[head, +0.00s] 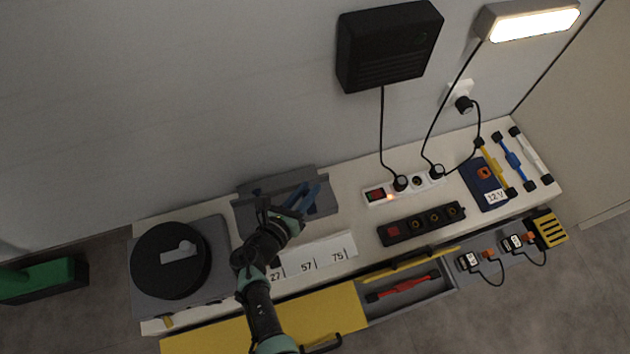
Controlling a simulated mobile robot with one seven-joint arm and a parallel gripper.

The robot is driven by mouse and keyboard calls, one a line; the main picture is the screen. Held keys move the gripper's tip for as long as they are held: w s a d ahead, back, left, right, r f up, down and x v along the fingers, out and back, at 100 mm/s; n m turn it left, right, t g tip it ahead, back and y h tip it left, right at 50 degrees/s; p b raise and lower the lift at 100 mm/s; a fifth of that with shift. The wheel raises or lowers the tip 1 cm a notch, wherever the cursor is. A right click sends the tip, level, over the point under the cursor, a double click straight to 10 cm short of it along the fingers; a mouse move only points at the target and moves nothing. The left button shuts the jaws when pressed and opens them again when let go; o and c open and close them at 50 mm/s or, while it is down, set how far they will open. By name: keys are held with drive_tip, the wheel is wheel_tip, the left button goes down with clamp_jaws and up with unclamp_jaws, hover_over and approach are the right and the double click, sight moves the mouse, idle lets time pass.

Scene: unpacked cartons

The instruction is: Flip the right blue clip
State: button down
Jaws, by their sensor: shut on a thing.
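A grey fixture (277,183) stands at the back of the bench, against the wall. Two slim blue clips show at its right part, close together and tilted up to the right. The right blue clip (311,198) is beside the left one (296,194). My gripper (291,210) reaches over the fixture's front from below and is shut at the lower ends of the clips. The fingertips are small and dark here, and the exact contact is partly hidden by my gripper.
A black turntable (168,262) is left of my arm. A white strip with numbers (318,257) lies in front of the fixture. Power strips (420,224) are to the right. An open drawer (408,306) holds a red tool (403,287).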

drive_tip(key=r+g+p, duration=0.1)
drive_tip(key=w+n+p, duration=0.1)
drive_tip(key=p, duration=0.1)
drive_tip(key=shift+a+r+g, duration=0.3)
drive_tip(key=shift+r+g, duration=0.05)
drive_tip(key=shift+g, duration=0.05)
drive_tip(key=shift+w+a+n+g+p, duration=0.15)
drive_tip(key=shift+w+n+g+p, duration=0.25)
drive_tip(key=shift+n+g+p, duration=0.25)
drive_tip(key=shift+w+a+n+g+h, duration=0.2)
drive_tip(key=shift+w+n+g+h, duration=0.25)
drive_tip(key=shift+g, duration=0.5)
drive_tip(key=shift+w, duration=0.1)
drive_tip(key=c, duration=0.7)
unclamp_jaws()
drive_tip(key=p+v, duration=0.9)
drive_tip(key=v, duration=0.4)
drive_tip(key=shift+w+r+p, duration=0.1)
drive_tip(key=shift+w+p, duration=0.1)
drive_tip(key=shift+p, duration=0.15)
